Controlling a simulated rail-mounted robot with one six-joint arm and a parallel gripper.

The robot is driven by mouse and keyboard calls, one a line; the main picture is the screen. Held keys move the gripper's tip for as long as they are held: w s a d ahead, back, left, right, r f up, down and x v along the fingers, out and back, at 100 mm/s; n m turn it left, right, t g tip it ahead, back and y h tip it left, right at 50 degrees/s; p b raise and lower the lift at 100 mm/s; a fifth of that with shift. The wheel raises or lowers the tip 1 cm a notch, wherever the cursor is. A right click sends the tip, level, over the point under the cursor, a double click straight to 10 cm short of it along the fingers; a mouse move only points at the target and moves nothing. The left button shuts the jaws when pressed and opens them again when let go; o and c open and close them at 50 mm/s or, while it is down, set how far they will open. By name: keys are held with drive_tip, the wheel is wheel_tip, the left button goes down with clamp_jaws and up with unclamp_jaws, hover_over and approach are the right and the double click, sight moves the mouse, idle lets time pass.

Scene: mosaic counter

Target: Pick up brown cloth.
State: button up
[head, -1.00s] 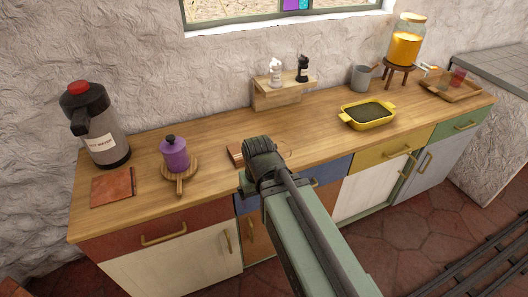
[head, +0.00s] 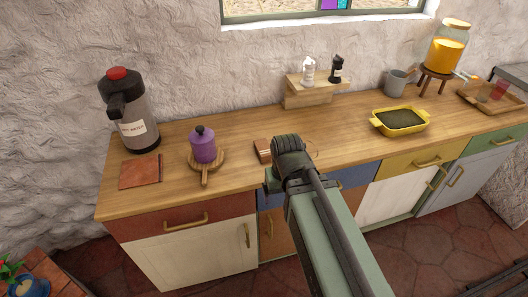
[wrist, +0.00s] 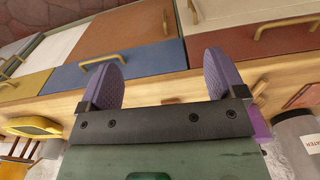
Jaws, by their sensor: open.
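A flat reddish-brown square (head: 140,171), which looks like the brown cloth, lies on the left end of the wooden counter, in front of the flask. It shows at the right edge of the wrist view (wrist: 304,95), beside the flask. My gripper (head: 287,148) is over the front middle of the counter, well to the right of the square; my own arm hides its fingers in the head view. In the wrist view my gripper (wrist: 164,78) has its two purple-grey fingers wide apart with nothing between them.
A grey flask (head: 133,120) stands behind the square. A purple pot (head: 203,147) on a round wooden board (head: 205,178) stands between the square and my gripper. A small brown item (head: 262,150) lies beside my gripper. A yellow dish (head: 400,123) is farther right.

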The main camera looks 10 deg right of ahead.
drive_tip(key=t, duration=0.2)
approach(264, 148)
drive_tip(key=shift+w+r+n, duration=0.1)
drive_tip(key=shift+w+n, duration=0.05)
drive_tip(key=shift+n, duration=0.35)
drive_tip(key=f+b, duration=0.3)
drive_tip(key=w+f+b, duration=0.1)
drive_tip(key=f+b, duration=0.7)
drive_tip(key=shift+w, duration=0.35)
drive_tip(key=shift+r, duration=0.3)
drive_tip(key=c, duration=1)
wheel_tip(264, 148, up, 20)
drive_tip(key=p, duration=2)
